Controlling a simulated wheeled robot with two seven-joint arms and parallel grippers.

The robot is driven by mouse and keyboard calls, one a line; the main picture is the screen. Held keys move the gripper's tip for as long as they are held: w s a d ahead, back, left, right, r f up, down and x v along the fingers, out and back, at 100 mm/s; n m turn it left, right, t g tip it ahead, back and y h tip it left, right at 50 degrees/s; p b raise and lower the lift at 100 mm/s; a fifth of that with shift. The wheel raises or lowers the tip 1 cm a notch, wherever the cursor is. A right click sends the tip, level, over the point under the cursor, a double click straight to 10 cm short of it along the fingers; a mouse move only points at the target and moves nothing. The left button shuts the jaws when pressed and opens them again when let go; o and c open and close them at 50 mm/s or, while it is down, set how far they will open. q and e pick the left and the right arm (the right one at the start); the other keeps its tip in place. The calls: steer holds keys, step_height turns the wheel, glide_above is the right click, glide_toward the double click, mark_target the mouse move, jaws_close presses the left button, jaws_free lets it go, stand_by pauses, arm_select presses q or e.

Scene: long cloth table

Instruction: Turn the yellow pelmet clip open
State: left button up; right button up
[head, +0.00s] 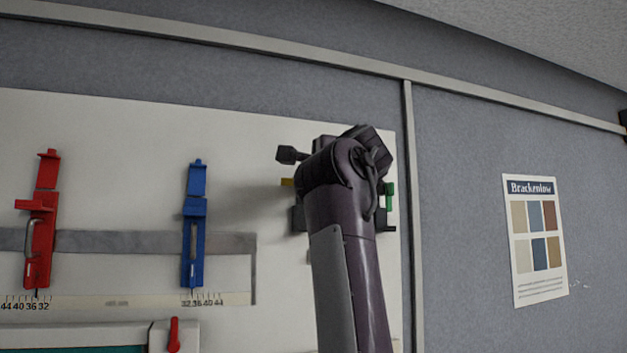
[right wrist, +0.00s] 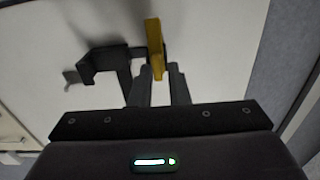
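The yellow pelmet clip (right wrist: 154,42) shows in the right wrist view as an upright yellow bar on the pale board. Dark bracket parts (right wrist: 103,62) stand beside it on the left. My right gripper (right wrist: 158,84) is at the clip's lower end, with its two dark fingers apart on either side of the bar. Narrow gaps seem to show between bar and fingers. In the head view my right arm covers most of the clip; only a small yellow edge (head: 287,182) shows at its left. My left gripper is in neither view.
A red clamp (head: 42,225) and a blue clamp (head: 194,225) stand on the board (head: 120,140) to the left, over a grey strip. A green piece (head: 390,196) shows right of my arm. A sample card (head: 536,240) hangs on the grey panel.

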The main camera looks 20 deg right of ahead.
steer(key=shift+o, duration=1.4)
steer(key=shift+w+a+f, duration=0.1)
steer(key=shift+w, duration=0.1)
steer(key=s+b, duration=0.5)
steer(key=s, duration=0.3)
steer(key=shift+w, duration=0.15)
